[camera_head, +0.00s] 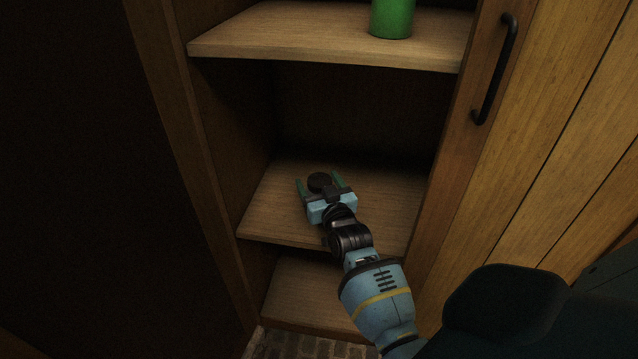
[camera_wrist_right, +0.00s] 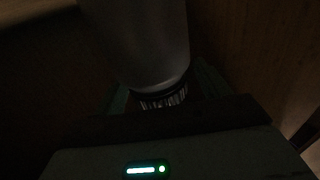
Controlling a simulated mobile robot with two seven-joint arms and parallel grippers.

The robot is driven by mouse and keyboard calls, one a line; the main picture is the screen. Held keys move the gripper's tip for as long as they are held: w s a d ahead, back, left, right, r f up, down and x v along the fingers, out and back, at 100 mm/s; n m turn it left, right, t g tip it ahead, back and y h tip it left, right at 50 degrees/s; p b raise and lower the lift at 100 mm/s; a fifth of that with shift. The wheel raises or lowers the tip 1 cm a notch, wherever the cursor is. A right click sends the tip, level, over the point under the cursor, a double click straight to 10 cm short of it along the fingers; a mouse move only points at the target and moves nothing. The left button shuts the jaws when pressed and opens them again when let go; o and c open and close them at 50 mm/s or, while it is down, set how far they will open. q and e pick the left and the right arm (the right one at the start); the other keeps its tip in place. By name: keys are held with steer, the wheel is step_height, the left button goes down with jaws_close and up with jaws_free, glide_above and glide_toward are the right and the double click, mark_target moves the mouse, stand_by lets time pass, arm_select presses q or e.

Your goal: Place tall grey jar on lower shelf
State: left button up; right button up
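The tall grey jar shows in the right wrist view as a smooth grey body (camera_wrist_right: 145,45) with a dark ribbed lid. In the head view only its dark round top (camera_head: 320,182) shows, over the middle shelf (camera_head: 265,215); my gripper hides the rest. I cannot see whether its base touches the shelf. My right gripper (camera_head: 319,184) reaches into the cabinet with its green fingers on either side of the jar. The fingers look spread, with a small gap beside the jar. My left gripper is not in view.
A green jar (camera_head: 392,18) stands on the upper shelf (camera_head: 320,45). A bottom shelf (camera_head: 310,295) lies below the middle one. The cabinet side walls are close on both sides, and an open door with a black handle (camera_head: 495,70) is at right. The middle shelf has bare room around the gripper.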

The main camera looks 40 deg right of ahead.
steer(key=shift+r, duration=0.15)
steer(key=shift+s, duration=0.25)
steer(key=p+v, duration=0.2)
steer(key=v, duration=0.9)
steer(key=shift+s+a, duration=0.2)
steer(key=shift+s, duration=0.05)
